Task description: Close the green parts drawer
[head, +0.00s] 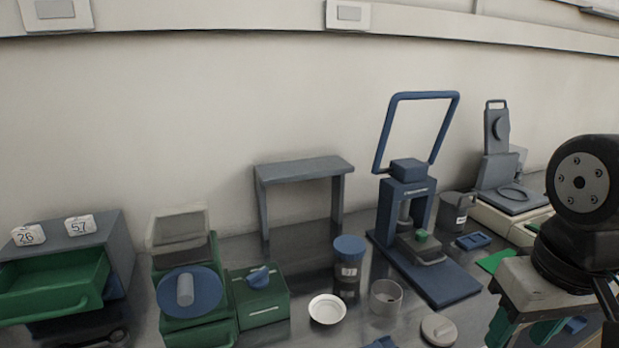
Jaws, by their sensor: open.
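The green parts drawer (52,285) is in the grey cabinet (118,240) at the far left. It is pulled out, and its inside looks empty. Its front and handle face the lower right. My gripper (522,335), with a pale body and green fingers, is at the lower right, far across the bench from the drawer and not touching it. Its fingers are apart with nothing seen between them. The fingertips are partly cut off by the bottom edge.
Tags 26 (28,235) and 57 (80,225) are on the cabinet top. A green box with a blue disc (190,291), a smaller green box (260,308), a white dish (327,309), a dark jar (348,270) and a blue press (425,250) stand between drawer and gripper.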

